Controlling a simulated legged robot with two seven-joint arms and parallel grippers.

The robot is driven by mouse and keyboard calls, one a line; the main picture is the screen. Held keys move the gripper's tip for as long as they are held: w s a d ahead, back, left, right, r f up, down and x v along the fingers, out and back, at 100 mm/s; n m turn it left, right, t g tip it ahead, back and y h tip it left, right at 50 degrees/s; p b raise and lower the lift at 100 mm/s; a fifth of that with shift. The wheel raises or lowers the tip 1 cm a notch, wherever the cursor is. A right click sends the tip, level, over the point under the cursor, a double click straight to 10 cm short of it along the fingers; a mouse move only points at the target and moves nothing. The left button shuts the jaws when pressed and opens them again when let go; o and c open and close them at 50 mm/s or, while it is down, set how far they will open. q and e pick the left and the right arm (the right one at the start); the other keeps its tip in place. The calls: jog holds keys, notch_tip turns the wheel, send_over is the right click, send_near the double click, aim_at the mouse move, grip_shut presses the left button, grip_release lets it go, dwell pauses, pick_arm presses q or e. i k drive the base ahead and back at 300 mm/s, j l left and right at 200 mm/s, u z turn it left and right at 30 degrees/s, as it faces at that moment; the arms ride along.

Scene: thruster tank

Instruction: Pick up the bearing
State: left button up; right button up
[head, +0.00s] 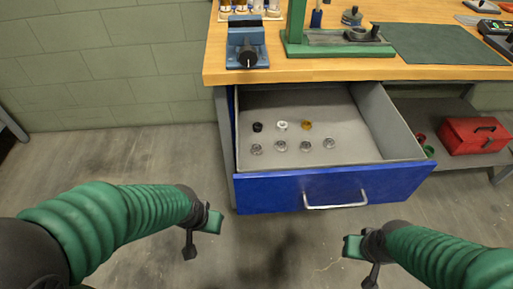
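Several small ring-shaped parts, which look like bearings, lie in two rows on the grey floor of an open blue drawer (320,190). The front row holds metallic grey rings, one of them a bearing (306,146). The back row holds a dark ring (257,127), a white ring (282,125) and a yellow-brown ring (306,125). My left gripper (203,232) is left of and below the drawer front, touching nothing. My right gripper (360,258) is below the drawer front, also apart from everything. Their finger opening is too small to judge. No ring is in either gripper.
The wooden workbench (300,70) stands above the drawer, with a blue vise (246,45), a green press stand (335,45) and a dark green mat (435,44). A red toolbox (474,136) sits on the lower shelf at right. The floor before the drawer is clear.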

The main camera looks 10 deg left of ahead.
aim_at(255, 149)
jog(key=j+z, duration=0.15)
jog(key=j, duration=1.25)
